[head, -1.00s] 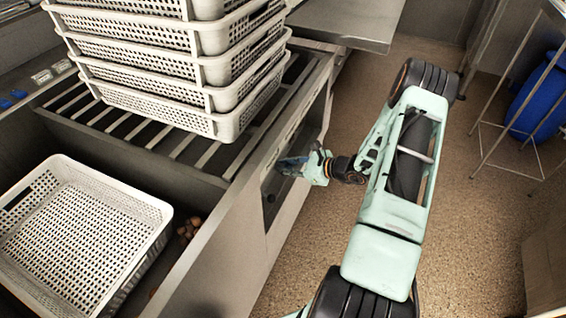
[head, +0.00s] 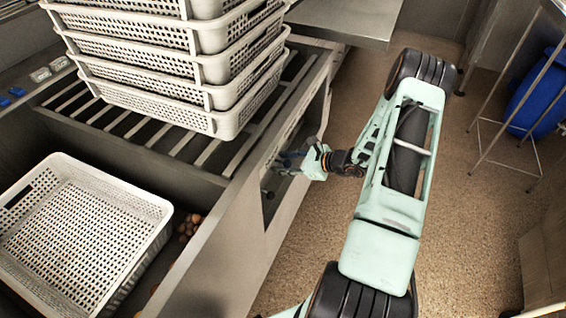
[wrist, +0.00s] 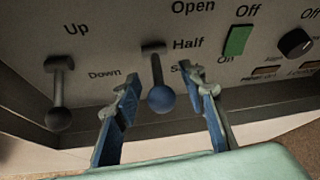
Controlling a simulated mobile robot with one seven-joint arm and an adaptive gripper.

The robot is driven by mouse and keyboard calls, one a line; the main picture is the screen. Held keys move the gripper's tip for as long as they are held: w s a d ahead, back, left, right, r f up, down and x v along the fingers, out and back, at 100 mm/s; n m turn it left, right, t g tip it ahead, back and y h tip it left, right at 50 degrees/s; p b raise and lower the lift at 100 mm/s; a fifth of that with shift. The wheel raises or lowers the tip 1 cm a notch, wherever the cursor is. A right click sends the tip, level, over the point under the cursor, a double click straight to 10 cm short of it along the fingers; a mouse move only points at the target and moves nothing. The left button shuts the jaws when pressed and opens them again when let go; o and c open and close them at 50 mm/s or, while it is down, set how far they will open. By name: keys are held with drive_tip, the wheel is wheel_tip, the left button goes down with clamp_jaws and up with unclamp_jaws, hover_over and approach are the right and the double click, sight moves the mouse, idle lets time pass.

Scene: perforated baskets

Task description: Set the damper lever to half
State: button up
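The damper lever (wrist: 157,72) is a dark rod ending in a blue ball knob (wrist: 161,98), on the panel in the wrist view. It hangs downward beside the labels "Open", "Half" and one starting with "S" that is partly hidden by my right finger. The ball sits lower than the "Half" label. My gripper (wrist: 160,80) is open, with one blue finger on each side of the lever; gaps show between the fingers and the ball. In the head view my gripper (head: 290,160) is at the counter's front panel, and the lever cannot be made out there.
Left of the lever is another lever (wrist: 58,95) with a dark knob, marked "Up" and "Down". To the right are a green switch (wrist: 236,41) and a black dial (wrist: 295,43). Stacked white baskets (head: 170,85) stand on the slatted counter. Open floor (head: 470,240) lies right.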

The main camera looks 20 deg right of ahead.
drive_tip(key=v, duration=1.2)
